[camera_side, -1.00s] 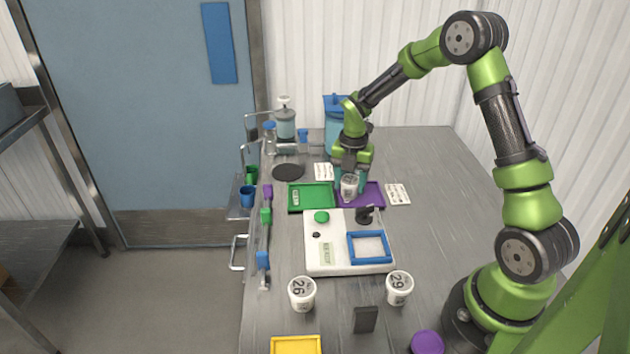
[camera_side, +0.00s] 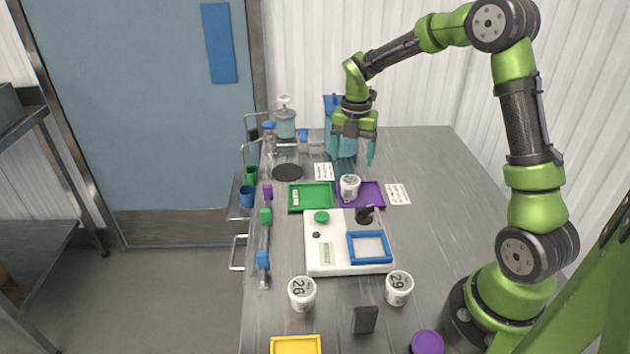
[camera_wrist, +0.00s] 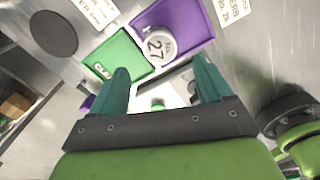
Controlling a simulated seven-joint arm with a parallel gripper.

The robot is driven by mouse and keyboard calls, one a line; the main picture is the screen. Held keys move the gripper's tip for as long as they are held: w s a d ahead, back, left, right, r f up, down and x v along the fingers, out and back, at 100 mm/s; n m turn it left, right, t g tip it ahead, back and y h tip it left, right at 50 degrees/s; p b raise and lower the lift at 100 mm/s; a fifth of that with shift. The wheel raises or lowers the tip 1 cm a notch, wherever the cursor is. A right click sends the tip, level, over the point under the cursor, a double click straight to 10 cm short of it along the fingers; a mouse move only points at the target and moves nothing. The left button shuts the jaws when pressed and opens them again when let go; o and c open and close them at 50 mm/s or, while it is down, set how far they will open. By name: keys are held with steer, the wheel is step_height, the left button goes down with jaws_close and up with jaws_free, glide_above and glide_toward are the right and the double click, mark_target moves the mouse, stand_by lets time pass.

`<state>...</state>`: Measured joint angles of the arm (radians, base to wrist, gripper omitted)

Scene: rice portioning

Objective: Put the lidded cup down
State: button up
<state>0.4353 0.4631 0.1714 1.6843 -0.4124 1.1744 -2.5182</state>
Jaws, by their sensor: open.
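A white lidded cup (camera_side: 349,188) stands upright on the purple tray (camera_side: 373,193), near its left side by the green tray (camera_side: 297,205). In the wrist view the cup (camera_wrist: 158,44) shows its lid with the number 27, and the purple tray (camera_wrist: 196,22) lies around it. My gripper (camera_side: 355,158) is open and empty, above and behind the cup and apart from it. The teal fingers also show wide apart in the wrist view (camera_wrist: 161,88), with nothing between them.
A white scale with a blue frame (camera_side: 371,262) sits in front of the trays. Cups 26 (camera_side: 301,293) and 29 (camera_side: 399,288) stand nearer the front. A blue container (camera_side: 332,110) is at the back.

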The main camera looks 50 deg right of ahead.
steer(key=s+a+r+m+t, duration=0.1)
steer(key=s+a+r+m, duration=0.15)
steer(key=r, duration=0.25)
steer(key=s+a+r+m+t, duration=0.1)
steer(key=a+r+m, duration=0.2)
steer(key=r+m, duration=0.1)
steer(key=s+a+r+m+t+y, duration=0.1)
steer(key=s+a+m, duration=0.4)
steer(key=m, duration=0.5)
steer(key=s+a+r+m+t+y, duration=0.1)
steer(key=s+a+r+m+t, duration=0.2)
steer(key=s+a+m, duration=0.3)
steer(key=s+m+t, duration=0.1)
steer(key=s+m, duration=0.2)
steer(key=m, duration=0.1)
steer(key=shift+s+r, duration=0.35)
steer(key=shift+s, duration=0.05)
